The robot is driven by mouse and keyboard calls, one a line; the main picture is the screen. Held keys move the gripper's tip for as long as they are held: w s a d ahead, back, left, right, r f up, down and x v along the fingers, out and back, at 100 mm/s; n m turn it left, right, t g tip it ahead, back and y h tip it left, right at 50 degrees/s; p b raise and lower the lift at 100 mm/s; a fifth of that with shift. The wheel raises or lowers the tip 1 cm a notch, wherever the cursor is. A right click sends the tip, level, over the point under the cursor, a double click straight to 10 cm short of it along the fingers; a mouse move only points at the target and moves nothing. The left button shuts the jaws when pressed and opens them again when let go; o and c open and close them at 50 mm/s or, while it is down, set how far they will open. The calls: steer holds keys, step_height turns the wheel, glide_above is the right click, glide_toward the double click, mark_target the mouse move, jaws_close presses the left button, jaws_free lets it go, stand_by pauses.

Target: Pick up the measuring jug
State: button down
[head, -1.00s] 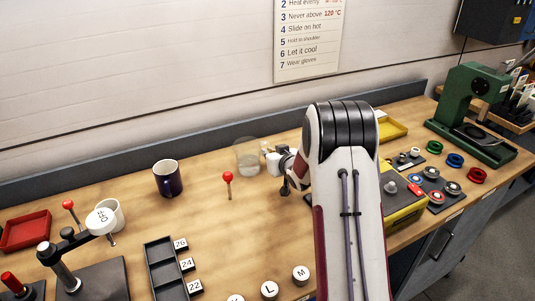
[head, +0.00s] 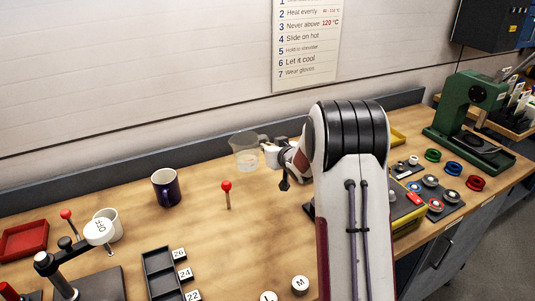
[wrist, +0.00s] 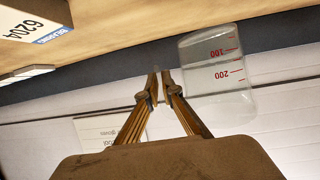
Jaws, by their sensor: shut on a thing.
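The measuring jug (head: 244,152) is clear, with red marks and some liquid-like tint low down in the head view. It looks raised off the bench and about upright. In the wrist view the jug (wrist: 217,68) hangs right of my fingers, with its 100 and 200 marks upside down. My gripper (wrist: 161,75) has its fingertips close together beside the jug wall. It is shut on the jug, at its handle side; the handle itself is hard to make out. In the head view my arm hides part of the gripper.
A dark blue mug (head: 166,187) and a red-knobbed pin (head: 227,194) stand to the left. A yellow-sided box (head: 408,222) sits right of my arm. Bench between pin and arm is clear.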

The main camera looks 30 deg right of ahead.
steer(key=shift+r, duration=1.85)
steer(key=shift+r, duration=0.2)
